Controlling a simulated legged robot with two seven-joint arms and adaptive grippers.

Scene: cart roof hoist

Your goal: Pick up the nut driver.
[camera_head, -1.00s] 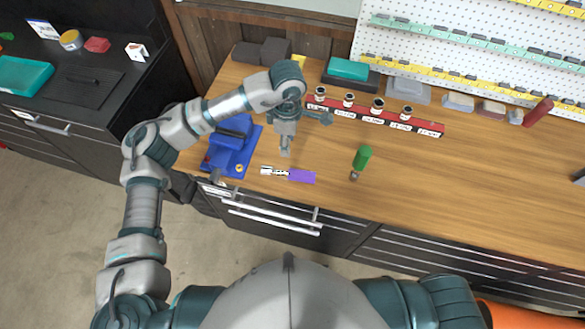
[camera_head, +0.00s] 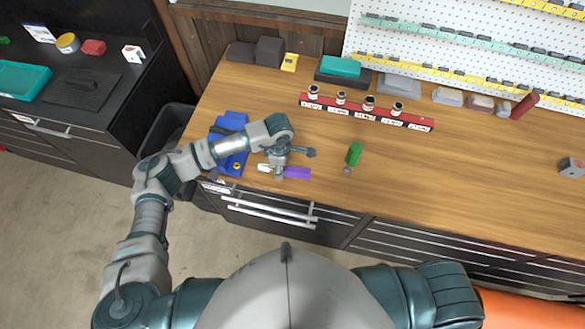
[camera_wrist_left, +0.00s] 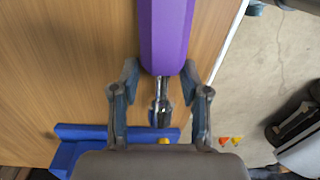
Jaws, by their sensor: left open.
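A tool with a purple handle (camera_head: 298,173) and a silver shaft lies near the front edge of the wooden bench. In the left wrist view its purple handle (camera_wrist_left: 166,35) fills the top middle, with the metal shaft (camera_wrist_left: 159,100) below. My left gripper (camera_head: 280,174) is over this tool and hides part of it. In the wrist view its open fingers (camera_wrist_left: 160,72) stand on either side of the tool where handle meets shaft, with gaps on both sides. A second tool with a green handle (camera_head: 354,154) lies to the right. My right gripper is out of view.
A blue block-like fixture (camera_head: 232,160) stands just left of the purple tool. A red rack (camera_head: 365,114) with several sockets lies behind. Drawer handles (camera_head: 268,217) jut below the bench edge. The bench right of the green tool is largely clear.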

